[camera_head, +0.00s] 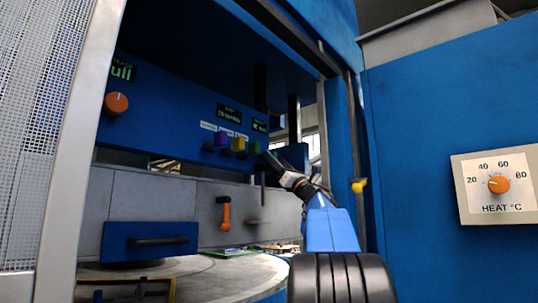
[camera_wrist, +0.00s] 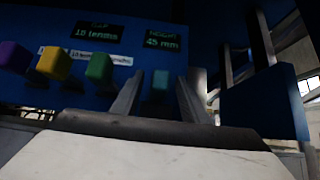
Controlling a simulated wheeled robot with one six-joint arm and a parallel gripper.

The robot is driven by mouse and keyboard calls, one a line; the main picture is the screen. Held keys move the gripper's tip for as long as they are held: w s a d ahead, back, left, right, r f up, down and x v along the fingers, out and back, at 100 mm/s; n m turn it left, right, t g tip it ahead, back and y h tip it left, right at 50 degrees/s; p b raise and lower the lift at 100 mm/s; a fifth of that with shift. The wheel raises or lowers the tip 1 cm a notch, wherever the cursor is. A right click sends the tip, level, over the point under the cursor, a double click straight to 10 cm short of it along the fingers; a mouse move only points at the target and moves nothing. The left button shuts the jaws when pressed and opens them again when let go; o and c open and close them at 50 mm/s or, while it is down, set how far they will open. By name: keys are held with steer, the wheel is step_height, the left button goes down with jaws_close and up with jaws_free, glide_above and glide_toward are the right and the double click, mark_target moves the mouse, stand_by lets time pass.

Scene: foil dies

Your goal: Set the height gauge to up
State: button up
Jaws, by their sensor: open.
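The height gauge shows in the wrist view as a small green-lettered display (camera_wrist: 163,39) that seems to read 45 mm. A teal block-shaped switch (camera_wrist: 160,82) sits below it on the blue panel. My gripper (camera_wrist: 158,92) is open, with one finger on each side of the teal switch in the picture. I cannot tell whether the fingers touch it or how far off it is. In the head view my gripper (camera_head: 270,162) is at the panel's right end, just below the height display (camera_head: 259,126). The teal switch cannot be made out clearly there.
Purple (camera_head: 221,140), yellow (camera_head: 238,144) and green (camera_head: 254,148) switches stand close left of my gripper. An orange knob (camera_head: 116,103) is further left. An orange-handled lever (camera_head: 226,215) hangs below. A heat dial (camera_head: 498,184) is on the right blue wall.

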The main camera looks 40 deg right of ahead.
steer(key=shift+w+a+r+h, duration=0.1)
steer(key=shift+w+r+h, duration=0.2)
steer(key=shift+w+r, duration=1.05)
steer(key=shift+c, duration=0.3)
jaws_close()
steer(key=shift+r, duration=2.35)
steer(key=shift+o, duration=0.3)
jaws_free()
steer(key=shift+s+f, duration=0.1)
